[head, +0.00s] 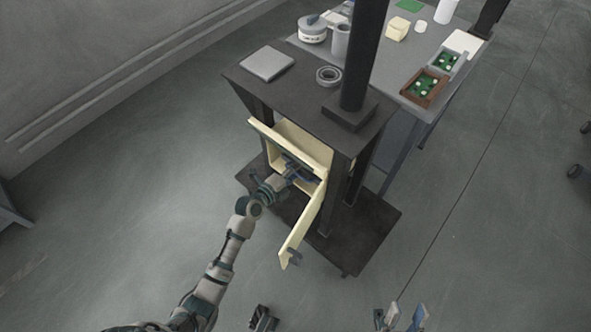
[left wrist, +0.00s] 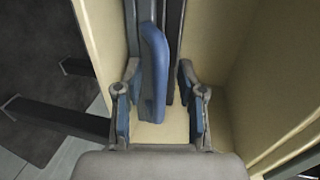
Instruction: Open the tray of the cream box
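The cream box (head: 262,134) sits under the top of a dark stand, its front open. A cream panel (head: 301,229) stands swung out at its right side, with a small blue-grey handle (head: 294,257) near its lower end. My left gripper (head: 298,170) reaches into the box opening. In the left wrist view, the open fingers of my left gripper (left wrist: 160,108) are on either side of a blue handle (left wrist: 154,60), with visible gaps; cream walls (left wrist: 222,80) surround it. The tray itself is hard to make out. My right gripper (head: 400,317) is open and empty at the bottom edge.
The dark stand (head: 290,102) carries a grey plate (head: 267,63), a ring (head: 328,75) and a black column (head: 362,60). A grey table (head: 388,75) behind holds a brown tray (head: 425,88) and other items. Floor left of the stand is clear.

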